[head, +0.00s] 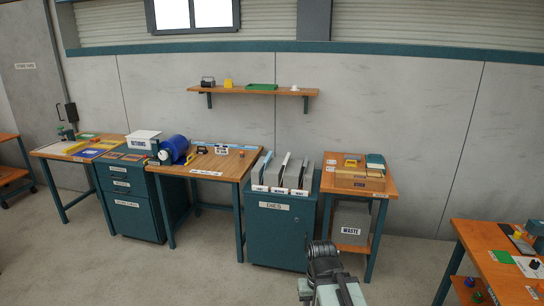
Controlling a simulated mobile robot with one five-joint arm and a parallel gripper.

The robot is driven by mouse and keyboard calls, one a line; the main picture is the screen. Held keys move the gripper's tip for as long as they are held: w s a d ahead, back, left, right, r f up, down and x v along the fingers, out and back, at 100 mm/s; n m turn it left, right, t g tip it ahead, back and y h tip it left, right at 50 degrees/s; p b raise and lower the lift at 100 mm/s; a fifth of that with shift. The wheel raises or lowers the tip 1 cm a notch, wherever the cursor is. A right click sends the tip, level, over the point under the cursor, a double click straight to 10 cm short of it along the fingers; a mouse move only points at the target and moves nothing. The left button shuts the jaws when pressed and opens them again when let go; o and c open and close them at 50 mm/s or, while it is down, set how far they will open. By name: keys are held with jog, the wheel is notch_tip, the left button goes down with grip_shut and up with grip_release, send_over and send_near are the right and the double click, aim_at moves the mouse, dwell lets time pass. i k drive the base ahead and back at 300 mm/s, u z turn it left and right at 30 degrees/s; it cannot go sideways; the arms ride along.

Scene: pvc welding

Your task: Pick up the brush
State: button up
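I cannot make out a brush for certain in the head view; the small items on the benches and shelf are too small to tell apart. My gripper (323,256) appears to be the dark end of this arm, well short of the benches. Its fingers cannot be made out, and nothing is visibly held.
A wooden bench (215,170) carries a blue cylinder (175,148). Left of it is another bench with a white box (142,139). A small table holds a wooden tray (360,181) above a waste bin (351,222). A wall shelf (225,90) hangs behind. Another bench (480,240) stands right. Floor between is clear.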

aim_at(355, 165)
jog(key=z, duration=0.15)
jog(key=i, duration=2.7)
jog(key=z, duration=0.4)
